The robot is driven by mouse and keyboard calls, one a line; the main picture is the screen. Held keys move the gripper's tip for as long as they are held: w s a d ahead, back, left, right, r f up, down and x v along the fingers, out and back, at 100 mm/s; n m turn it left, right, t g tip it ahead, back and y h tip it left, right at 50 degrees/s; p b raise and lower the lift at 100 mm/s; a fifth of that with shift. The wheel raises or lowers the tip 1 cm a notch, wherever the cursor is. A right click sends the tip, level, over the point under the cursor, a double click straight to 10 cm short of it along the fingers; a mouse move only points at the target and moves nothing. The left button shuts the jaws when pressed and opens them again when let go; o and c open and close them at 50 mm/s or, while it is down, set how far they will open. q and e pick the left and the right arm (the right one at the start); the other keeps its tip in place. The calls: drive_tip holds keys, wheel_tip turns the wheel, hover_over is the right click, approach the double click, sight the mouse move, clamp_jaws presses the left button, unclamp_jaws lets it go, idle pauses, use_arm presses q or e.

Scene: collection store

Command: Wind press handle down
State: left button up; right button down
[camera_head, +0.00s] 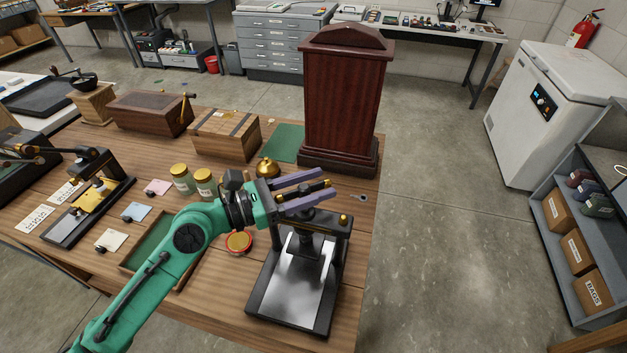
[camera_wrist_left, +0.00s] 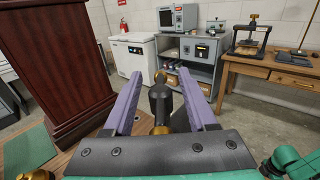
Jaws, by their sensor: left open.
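The press (camera_head: 291,288) stands near the front right corner of the wooden table. It has a black frame and a shiny metal plate. Its dark handle (camera_head: 312,188), with a brass end, lies above the frame. My left gripper (camera_head: 326,187) is over the press, with its two purple fingers apart on either side of the handle. In the left wrist view the handle (camera_wrist_left: 160,102) shows between the open fingers (camera_wrist_left: 160,92), with a gap on both sides. The gripper partly hides the top of the press. My right gripper is not seen.
A tall dark-red wooden case (camera_head: 343,100) stands close behind the press. A red-and-gold tin (camera_head: 238,243), a brass bell-like object (camera_head: 267,168) and jars (camera_head: 181,180) are to the left. A green-lined tray (camera_head: 150,245) lies under my arm. Open floor is to the right.

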use_arm(q)
clamp_jaws()
drive_tip(key=shift+g, duration=0.3)
